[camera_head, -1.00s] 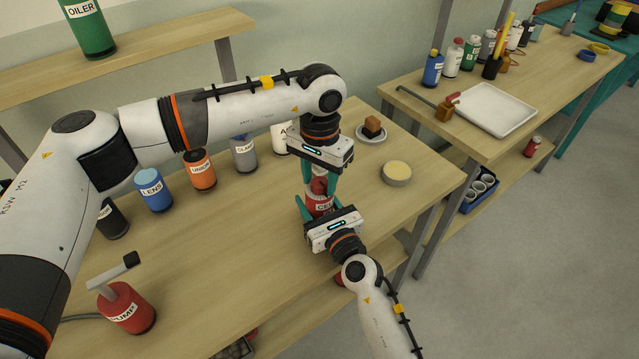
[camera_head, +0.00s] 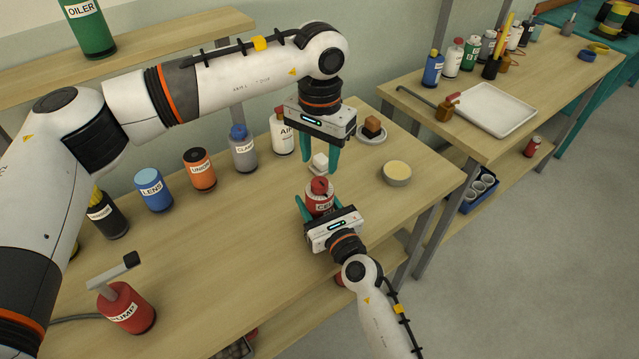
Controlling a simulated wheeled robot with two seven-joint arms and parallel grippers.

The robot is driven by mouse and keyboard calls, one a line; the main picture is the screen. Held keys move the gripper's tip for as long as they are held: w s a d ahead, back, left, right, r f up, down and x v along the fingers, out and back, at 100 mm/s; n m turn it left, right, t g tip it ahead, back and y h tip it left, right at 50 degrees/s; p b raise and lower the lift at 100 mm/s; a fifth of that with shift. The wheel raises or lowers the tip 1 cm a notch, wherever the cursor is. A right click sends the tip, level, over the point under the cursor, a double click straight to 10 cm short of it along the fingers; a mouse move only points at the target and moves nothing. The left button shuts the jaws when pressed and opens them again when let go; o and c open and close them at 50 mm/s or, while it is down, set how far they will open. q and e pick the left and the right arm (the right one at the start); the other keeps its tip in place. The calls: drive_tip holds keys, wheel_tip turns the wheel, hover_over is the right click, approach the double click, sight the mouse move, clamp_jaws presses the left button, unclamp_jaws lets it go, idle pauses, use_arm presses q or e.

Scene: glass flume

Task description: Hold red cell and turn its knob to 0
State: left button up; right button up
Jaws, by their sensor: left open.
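The red cell (camera_head: 318,208) stands upright on the wooden table, with a white label on its front and a red knob (camera_head: 319,186) on top. The knob's setting is too small to read. My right gripper (camera_head: 320,200) reaches in from the front with its teal fingers around the cell's body; one finger shows on the cell's left side, and the other is mostly hidden. It looks closed on the cell. My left gripper (camera_head: 321,165) is open and empty, pointing down above and slightly behind the knob, apart from it.
Labelled bottles stand along the back: AIR (camera_head: 283,133), a grey one (camera_head: 243,152), UNION (camera_head: 200,170), LENS (camera_head: 153,190). A white block (camera_head: 320,161) sits just behind the cell. A red pump (camera_head: 127,308) stands front left.

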drive_tip(key=o, duration=1.1)
drive_tip(key=v, duration=1.2)
